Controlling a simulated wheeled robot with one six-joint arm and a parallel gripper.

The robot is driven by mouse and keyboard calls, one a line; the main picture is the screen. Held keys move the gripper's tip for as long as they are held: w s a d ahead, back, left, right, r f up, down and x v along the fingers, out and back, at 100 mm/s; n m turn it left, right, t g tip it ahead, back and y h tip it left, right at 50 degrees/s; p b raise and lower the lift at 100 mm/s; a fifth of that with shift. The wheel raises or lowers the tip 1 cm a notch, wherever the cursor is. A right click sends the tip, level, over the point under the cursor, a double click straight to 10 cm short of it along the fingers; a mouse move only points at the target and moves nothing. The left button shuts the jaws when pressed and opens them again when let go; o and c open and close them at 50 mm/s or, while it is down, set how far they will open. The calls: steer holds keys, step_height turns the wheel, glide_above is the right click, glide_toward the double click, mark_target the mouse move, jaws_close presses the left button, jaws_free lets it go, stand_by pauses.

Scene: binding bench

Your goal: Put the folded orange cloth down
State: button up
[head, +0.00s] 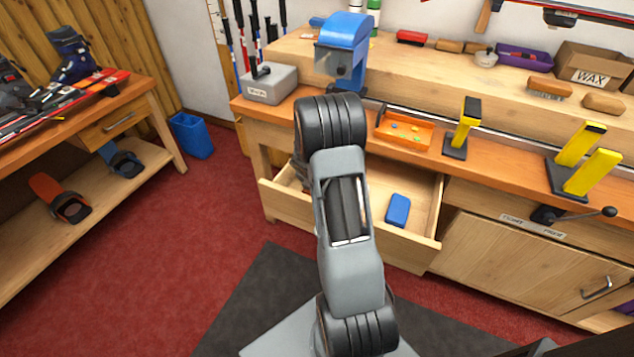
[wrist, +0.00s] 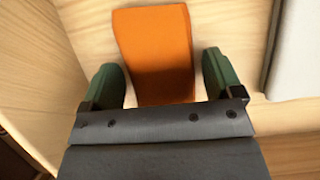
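The folded orange cloth (wrist: 152,45) lies on a pale wooden surface in the wrist view, seen from above. My gripper (wrist: 163,78) has its two dark green fingers apart, one on each side of the cloth's near end. A narrow strip of wood shows between each finger and the cloth, so neither finger seems to touch it. The near end of the cloth is shaded and partly hidden by the gripper body. In the head view my arm hides both the gripper and the cloth. The arm stands in front of the open drawer (head: 423,247).
A blue block (head: 397,210) lies in the drawer, right of my arm. Above, the bench holds an orange tray (head: 404,130), yellow-and-black supports (head: 467,122), a grey box (head: 271,84) and a blue machine (head: 342,45). A pale grey object (wrist: 296,55) lies right of the cloth.

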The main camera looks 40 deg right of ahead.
steer(key=shift+o, duration=0.8)
steer(key=shift+r, duration=0.3)
steer(key=s+a+r+m+y+p, duration=0.15)
steer(key=s+a+r+m, duration=0.25)
steer(key=a+r+m, duration=0.45)
steer(key=s+a+r+m+p, duration=0.35)
steer(key=a+r, duration=0.25)
steer(key=r, duration=0.5)
steer(key=s+a+r+m+y+b, duration=0.1)
steer(key=s+a+r+m, duration=0.3)
steer(key=s+a+m, duration=0.5)
steer(key=s+m+y, duration=0.1)
steer(key=m, duration=0.1)
steer(key=shift+s+a+m+t+y, duration=0.2)
steer(key=shift+m+t+y, duration=0.15)
steer(key=shift+m+t, duration=0.05)
steer(key=shift+r, duration=0.2)
